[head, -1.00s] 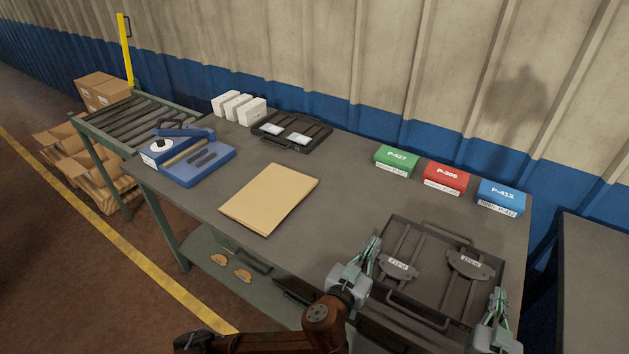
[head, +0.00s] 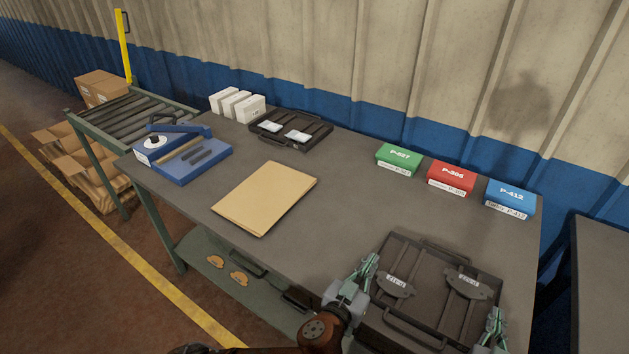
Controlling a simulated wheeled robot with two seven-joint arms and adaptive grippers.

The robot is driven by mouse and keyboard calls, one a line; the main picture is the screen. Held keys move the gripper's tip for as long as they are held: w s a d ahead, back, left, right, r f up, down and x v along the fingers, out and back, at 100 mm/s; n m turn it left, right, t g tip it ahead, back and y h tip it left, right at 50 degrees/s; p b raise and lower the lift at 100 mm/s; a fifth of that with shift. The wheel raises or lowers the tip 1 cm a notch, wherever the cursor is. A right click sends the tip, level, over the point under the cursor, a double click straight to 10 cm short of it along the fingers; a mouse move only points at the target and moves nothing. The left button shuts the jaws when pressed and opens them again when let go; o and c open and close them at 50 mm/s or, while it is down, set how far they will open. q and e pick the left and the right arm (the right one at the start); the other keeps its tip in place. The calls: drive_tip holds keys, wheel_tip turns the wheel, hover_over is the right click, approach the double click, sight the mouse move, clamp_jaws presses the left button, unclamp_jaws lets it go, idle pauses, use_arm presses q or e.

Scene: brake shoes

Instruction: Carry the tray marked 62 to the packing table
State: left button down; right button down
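A dark tray (head: 424,272) with raised handles is at the near right end of the grey workbench (head: 340,225). It carries two dark brake shoes, a left one (head: 396,287) and a right one (head: 468,287), each with a small white label too small to read surely. No 62 shows on it. My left gripper (head: 369,266) is shut on its left side, my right gripper (head: 496,325) on its right side; the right fingers are partly cut off by angle. I cannot tell whether the tray touches the bench. No surface is visibly marked as the packing table.
Green (head: 398,158), red (head: 451,178) and blue (head: 510,199) boxes stand behind the tray. Another dark table (head: 602,270) stands right, across a gap.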

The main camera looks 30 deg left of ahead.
use_arm(q)
drive_tip(key=c, duration=2.2)
unclamp_jaws()
use_arm(e)
drive_tip(key=c, duration=2.2)
unclamp_jaws()
use_arm(q)
drive_tip(key=shift+o, duration=0.2)
use_arm(e)
drive_tip(key=shift+o, duration=0.2)
use_arm(q)
drive_tip(key=shift+s, duration=0.25)
drive_tip(key=s, duration=0.3)
drive_tip(key=s+r, duration=0.1)
drive_tip(key=s, duration=0.7)
drive_tip(key=shift+s+a+r, duration=0.1)
drive_tip(key=shift+a+r, duration=0.05)
drive_tip(key=shift+r, duration=0.25)
use_arm(e)
drive_tip(key=shift+s, duration=0.1)
drive_tip(key=s, duration=0.4)
drive_tip(key=s+r, duration=0.1)
drive_tip(key=s, duration=0.2)
drive_tip(key=s+r, duration=0.1)
drive_tip(key=s, duration=0.3)
drive_tip(key=shift+s+a+r, duration=0.15)
drive_tip(key=shift+s, duration=0.2)
use_arm(q)
drive_tip(key=shift+s, duration=0.1)
